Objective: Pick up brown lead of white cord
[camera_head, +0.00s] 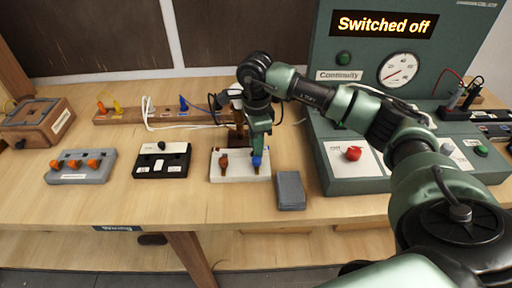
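A white cord (148,112) lies looped at the wooden rail near the back of the bench. I cannot make out its brown lead for certain. A white terminal block (240,177) stands at the middle, with a reddish-brown piece (224,162) on its left and a blue piece (257,161) on its right. My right gripper (262,150) reaches down just over the blue piece, right of the brown one. Its fingers are small and partly merge with the blue piece, so I cannot tell whether they touch or grip it. My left gripper is out of view.
A grey block (290,190) lies right of the terminal block. A green test console (335,180) with a red button stands right. The front edge strip is clear.

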